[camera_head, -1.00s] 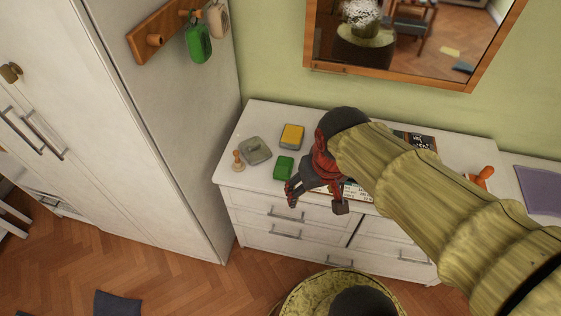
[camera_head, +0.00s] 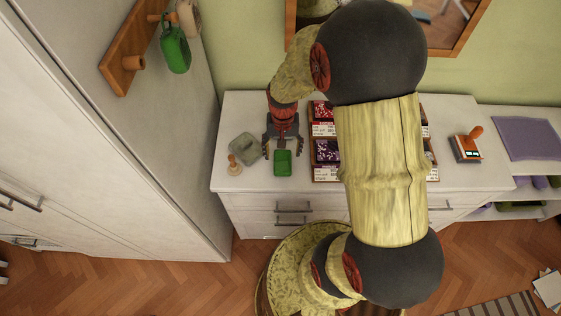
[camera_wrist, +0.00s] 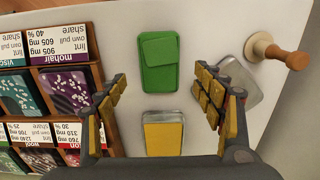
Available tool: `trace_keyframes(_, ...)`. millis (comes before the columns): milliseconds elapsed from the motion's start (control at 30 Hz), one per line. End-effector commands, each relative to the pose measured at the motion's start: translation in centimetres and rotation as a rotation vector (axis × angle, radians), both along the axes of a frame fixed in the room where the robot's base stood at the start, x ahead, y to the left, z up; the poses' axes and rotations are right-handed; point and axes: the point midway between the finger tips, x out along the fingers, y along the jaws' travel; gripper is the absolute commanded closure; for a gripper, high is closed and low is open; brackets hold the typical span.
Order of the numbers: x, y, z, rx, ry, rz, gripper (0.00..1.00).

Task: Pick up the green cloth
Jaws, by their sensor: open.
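A small green folded piece (camera_head: 283,165), which looks like the green cloth, lies flat on the white dresser top near its front edge. It also shows in the wrist view (camera_wrist: 160,63), upper middle. My gripper (camera_head: 283,150) is over the dresser, fingers pointing toward the green piece. In the wrist view my gripper (camera_wrist: 160,82) is open, one finger on each side, with nothing between the pads. A yellow piece (camera_wrist: 162,133) with a grey edge lies nearer the palm in that view. My gripper hides it in the head view.
A grey-green dish (camera_head: 244,149) and a wooden knobbed item (camera_head: 234,164) stand left of the green piece. Boxes of labelled swatches (camera_head: 326,152) stand close on the right. A green bag (camera_head: 175,48) hangs from a peg rack (camera_head: 125,70).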

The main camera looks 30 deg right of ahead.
Motion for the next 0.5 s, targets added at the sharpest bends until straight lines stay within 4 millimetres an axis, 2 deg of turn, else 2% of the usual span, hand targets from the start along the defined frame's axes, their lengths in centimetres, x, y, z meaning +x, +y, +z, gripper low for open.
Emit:
trace_keyframes(167,-0.1,0.1,-1.5,0.001,0.001,0.001,0.32)
trace_keyframes(400,-0.3,0.3,-4.9,0.000,0.002,0.001,0.32)
trace_keyframes(500,-0.2,0.2,-5.5,0.000,-0.002,0.001,0.32)
